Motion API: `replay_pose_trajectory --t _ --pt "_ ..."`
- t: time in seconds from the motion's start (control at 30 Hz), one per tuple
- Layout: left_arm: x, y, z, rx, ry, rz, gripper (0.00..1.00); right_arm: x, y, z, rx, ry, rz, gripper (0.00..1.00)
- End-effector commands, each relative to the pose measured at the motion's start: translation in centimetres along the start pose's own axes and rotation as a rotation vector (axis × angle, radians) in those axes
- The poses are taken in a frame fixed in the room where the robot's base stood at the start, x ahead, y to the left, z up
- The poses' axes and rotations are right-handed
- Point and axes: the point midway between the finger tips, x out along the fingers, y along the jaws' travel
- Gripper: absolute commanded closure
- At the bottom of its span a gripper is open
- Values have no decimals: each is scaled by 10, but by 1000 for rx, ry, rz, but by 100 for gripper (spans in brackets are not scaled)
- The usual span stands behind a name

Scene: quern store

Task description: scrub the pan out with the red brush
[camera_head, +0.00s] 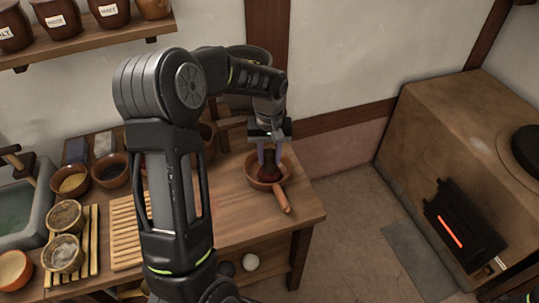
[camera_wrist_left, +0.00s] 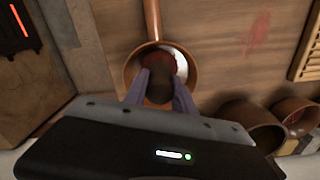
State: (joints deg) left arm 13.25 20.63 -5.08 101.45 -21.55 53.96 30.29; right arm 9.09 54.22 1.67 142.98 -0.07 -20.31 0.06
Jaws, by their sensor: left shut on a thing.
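My left gripper (camera_head: 270,158) points down over the pan. Its two fingers are shut on the red brush (camera_wrist_left: 160,84), a dark reddish-brown thing whose lower end is inside the pan. Whether the bristles touch the pan's bottom is hidden. My right gripper is not in view.
Bowls (camera_head: 72,182), a slatted wooden rack (camera_head: 127,232) and a grey basin (camera_head: 30,215) stand on the left of the table. A stove (camera_head: 440,150) with a glowing slot is at the right, across a floor gap. Labelled jars (camera_head: 58,17) stand on a shelf above.

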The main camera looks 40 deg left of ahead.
Motion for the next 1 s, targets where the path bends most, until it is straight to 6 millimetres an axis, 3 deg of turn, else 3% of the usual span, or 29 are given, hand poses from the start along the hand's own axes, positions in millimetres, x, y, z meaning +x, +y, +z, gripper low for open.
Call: replay_pose_trajectory --t 0.1,0.4,0.8,1.0 --pt "-20 0 -1 0 3 1 100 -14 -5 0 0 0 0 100" --pt "-49 0 -1 0 6 2 100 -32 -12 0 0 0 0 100" --pt "-51 0 -2 0 6 2 100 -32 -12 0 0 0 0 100" --pt "-65 0 -2 -1 6 2 100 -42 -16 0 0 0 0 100"
